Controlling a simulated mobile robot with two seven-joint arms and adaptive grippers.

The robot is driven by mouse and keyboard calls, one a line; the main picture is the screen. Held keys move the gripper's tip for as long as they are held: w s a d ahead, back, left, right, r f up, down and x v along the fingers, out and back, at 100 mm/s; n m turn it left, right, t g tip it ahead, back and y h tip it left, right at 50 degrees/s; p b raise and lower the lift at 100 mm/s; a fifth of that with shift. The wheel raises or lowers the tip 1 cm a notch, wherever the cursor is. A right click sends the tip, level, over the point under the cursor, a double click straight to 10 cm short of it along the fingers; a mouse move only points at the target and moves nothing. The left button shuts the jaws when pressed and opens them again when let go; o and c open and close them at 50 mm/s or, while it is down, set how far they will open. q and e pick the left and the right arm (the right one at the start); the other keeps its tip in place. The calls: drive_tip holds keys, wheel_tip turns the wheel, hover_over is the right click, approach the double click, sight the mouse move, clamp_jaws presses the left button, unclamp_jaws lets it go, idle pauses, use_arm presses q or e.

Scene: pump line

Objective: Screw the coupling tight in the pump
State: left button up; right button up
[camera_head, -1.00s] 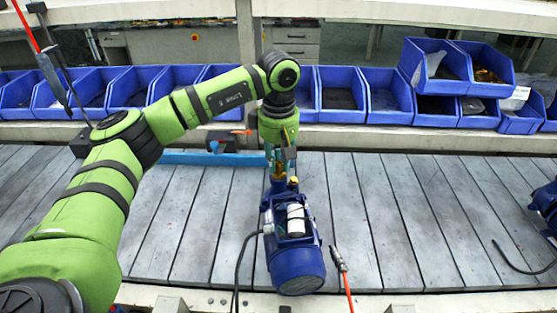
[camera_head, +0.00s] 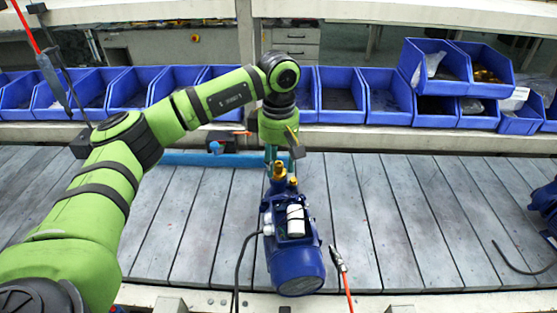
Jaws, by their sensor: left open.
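The blue pump (camera_head: 297,254) lies on the slatted line, its motor end toward me and its head pointing away. A brass coupling (camera_head: 280,171) shows at the pump's far end, with another brass fitting (camera_head: 293,181) beside it. My left gripper (camera_head: 283,153) is just above and behind the coupling, with its fingers apart. A dark finger shows to the right of the coupling, clear of it. How deep the coupling sits in the pump cannot be told. My right gripper is not in view.
Blue bins (camera_head: 341,97) line the shelf behind the line. A blue bar (camera_head: 190,159) lies along the back edge. A red-corded tool (camera_head: 339,262) is right of the pump, and a black cable (camera_head: 242,262) is at its left. Another blue pump (camera_head: 545,204) is at the right edge.

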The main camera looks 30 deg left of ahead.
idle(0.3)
use_arm(q)
drive_tip(key=shift+n, duration=1.9)
drive_tip(key=shift+n, duration=1.7)
drive_tip(key=shift+p, duration=0.3)
drive_tip(key=n, duration=0.3)
